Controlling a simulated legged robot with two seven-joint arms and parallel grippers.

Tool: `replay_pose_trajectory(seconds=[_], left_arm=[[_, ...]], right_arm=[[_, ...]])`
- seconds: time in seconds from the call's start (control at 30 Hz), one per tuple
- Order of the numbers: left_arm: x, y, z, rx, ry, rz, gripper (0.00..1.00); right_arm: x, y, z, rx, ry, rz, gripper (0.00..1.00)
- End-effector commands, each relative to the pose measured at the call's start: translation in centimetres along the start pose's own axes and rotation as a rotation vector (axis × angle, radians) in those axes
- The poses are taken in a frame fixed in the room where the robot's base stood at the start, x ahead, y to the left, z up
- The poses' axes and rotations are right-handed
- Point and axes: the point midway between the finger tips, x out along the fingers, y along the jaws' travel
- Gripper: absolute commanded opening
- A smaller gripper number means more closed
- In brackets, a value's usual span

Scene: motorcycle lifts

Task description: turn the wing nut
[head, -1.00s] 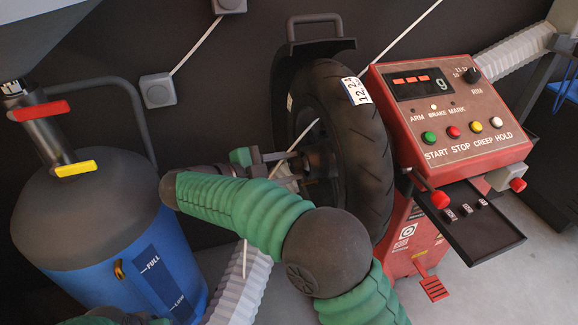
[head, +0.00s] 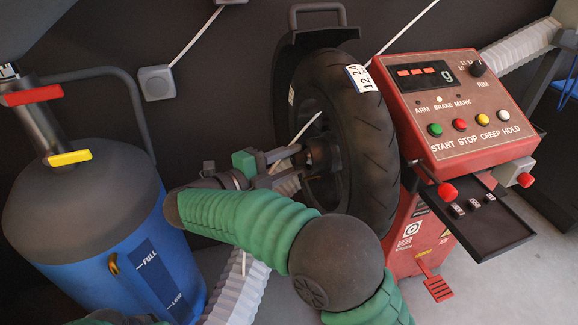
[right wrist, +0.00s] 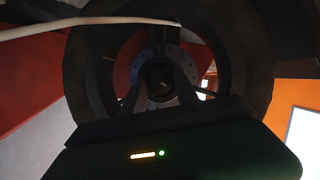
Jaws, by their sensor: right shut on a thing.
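The black tyre (head: 368,140) stands upright on the red balancing machine, its hub facing my right arm. My right gripper (head: 303,154) reaches the hub from the left, its fingers at the shaft end. In the right wrist view its two fingers (right wrist: 160,88) close in on the dark round hub centre, shut on the wing nut. The nut's wings are too dark and too covered to make out. My left gripper is not in view.
The red control panel (head: 462,115) and a black tray (head: 480,222) stand right of the tyre. A blue tank (head: 95,235) with red and yellow levers is at left. A thin white cable (head: 405,30) passes behind the tyre; a pale ribbed hose (head: 235,290) lies below my arm.

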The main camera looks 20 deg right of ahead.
Motion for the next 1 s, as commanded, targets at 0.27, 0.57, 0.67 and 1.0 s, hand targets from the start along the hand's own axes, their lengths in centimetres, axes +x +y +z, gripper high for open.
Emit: replay_pose_trajectory(seconds=[0.27, 0.57, 0.67, 1.0], left_arm=[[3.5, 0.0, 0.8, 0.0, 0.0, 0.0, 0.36], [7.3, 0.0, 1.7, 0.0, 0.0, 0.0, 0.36], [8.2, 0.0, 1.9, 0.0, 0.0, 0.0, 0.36], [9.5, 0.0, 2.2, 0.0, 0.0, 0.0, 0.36]], right_arm=[[0.2, 1.1, 0.1, 0.237, 0.008, -0.098, 0.0], [0.3, 1.4, 0.2, 0.499, 0.009, -0.206, 0.0], [0.3, 1.4, 0.2, 0.586, 0.009, -0.242, 0.0], [0.3, 1.2, 0.3, 0.847, 0.01, -0.35, 0.0]])
